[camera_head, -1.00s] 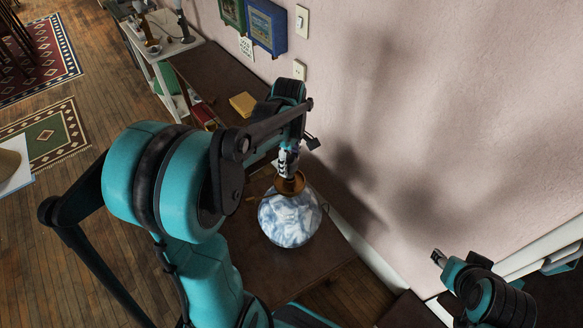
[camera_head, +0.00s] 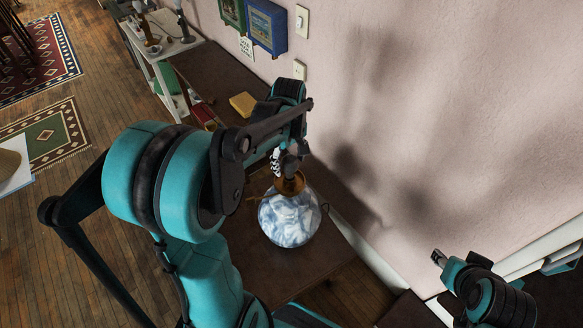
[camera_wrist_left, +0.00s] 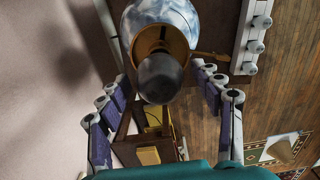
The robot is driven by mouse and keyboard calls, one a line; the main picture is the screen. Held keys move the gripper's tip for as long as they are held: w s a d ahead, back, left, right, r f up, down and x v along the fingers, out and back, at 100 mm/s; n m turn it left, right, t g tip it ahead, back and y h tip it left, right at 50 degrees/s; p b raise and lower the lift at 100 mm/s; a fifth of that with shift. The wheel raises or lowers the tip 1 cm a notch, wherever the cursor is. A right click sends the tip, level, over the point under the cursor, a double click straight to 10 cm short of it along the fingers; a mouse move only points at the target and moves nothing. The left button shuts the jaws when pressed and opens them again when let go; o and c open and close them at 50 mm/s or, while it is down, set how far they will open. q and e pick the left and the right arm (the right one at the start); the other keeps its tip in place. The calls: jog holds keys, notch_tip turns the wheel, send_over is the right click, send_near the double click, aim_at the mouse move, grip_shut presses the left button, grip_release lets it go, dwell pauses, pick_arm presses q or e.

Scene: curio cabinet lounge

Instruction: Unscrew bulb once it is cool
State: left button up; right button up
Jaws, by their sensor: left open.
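The lamp has a round blue-and-white base (camera_head: 288,220) and a brass socket (camera_head: 290,185). It stands on the brown table (camera_head: 255,262). A dark, unlit bulb (camera_head: 291,163) sits in the socket, and the bulb (camera_wrist_left: 160,78) shows whole in the left wrist view. My left gripper (camera_head: 284,158) is open at the bulb. In the left wrist view its fingers (camera_wrist_left: 162,92) are spread, one on each side of the bulb, with visible gaps. My right gripper (camera_head: 438,258) is far off at lower right, too small to read.
A yellow block (camera_head: 243,104) and a red box (camera_head: 203,113) lie farther along the table. A white shelf (camera_head: 165,45) with lamps stands behind. The pink wall (camera_head: 450,120) is close on the right, with a light switch (camera_head: 302,20).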

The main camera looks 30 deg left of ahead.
pick_arm(q)
jog(key=m, duration=1.2)
jog(key=shift+w+m, duration=0.1)
jog(key=shift+m, duration=0.2)
jog(key=m, duration=0.6)
jog(key=shift+a, duration=0.1)
jog(key=m, duration=0.6)
jog(key=shift+m, duration=0.3)
jog(key=shift+c, duration=0.4)
